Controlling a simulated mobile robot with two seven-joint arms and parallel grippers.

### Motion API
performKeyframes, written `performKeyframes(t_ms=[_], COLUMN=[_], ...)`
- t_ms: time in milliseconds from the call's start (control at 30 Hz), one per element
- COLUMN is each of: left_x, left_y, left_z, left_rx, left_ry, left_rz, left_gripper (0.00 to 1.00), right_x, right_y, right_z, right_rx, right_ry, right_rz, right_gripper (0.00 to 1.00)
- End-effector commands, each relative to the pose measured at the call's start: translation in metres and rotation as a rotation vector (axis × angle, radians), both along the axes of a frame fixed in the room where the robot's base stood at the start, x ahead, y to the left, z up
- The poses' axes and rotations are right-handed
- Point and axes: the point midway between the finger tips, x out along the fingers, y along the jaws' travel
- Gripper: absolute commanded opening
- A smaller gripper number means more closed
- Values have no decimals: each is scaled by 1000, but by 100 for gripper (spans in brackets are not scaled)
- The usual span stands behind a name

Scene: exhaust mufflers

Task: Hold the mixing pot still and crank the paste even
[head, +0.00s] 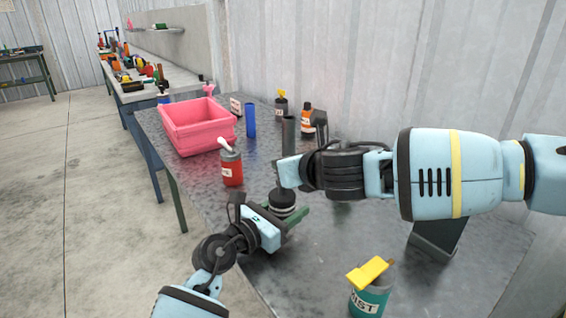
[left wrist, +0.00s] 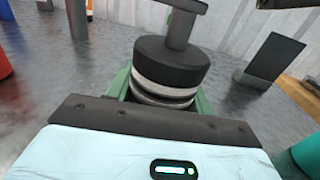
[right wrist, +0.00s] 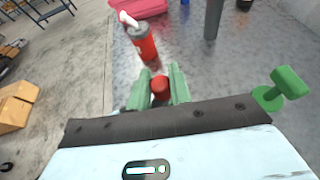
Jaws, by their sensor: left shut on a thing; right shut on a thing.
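The mixing pot (head: 283,198), dark with a pale band, stands upright on the metal table; it shows closer in the left wrist view (left wrist: 165,68). My left gripper (head: 290,219) is shut on it, with green fingers at both sides of its lower part. A grey crank post (left wrist: 181,28) with a bar rises from the pot's top. My right gripper (right wrist: 160,92) is above the pot, its green fingers shut on a red crank knob (right wrist: 160,86). The head view hides this knob behind the right hand. The paste inside is not visible.
A red bottle (head: 231,167) and pink crate (head: 190,139) stand at left. A blue cylinder (head: 250,121) and grey cylinder (head: 288,134) are behind. A teal tin (head: 369,302) with a yellow top and a dark stand (head: 437,236) are front right. A green T-shaped thing (right wrist: 283,88) is nearby.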

Motion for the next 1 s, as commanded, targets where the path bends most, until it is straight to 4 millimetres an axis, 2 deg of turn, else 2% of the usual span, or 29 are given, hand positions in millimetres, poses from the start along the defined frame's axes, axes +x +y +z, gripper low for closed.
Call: performKeyframes(t_ms=[1000], left_x=[0], left_y=[-1], left_z=[0], left_rx=[-1], left_ry=[1], left_rz=[-1], left_gripper=[26], right_x=[-20], right_y=[-19], right_z=[-2], right_rx=[-1], right_ry=[4], right_rz=[-962], right_gripper=[0])
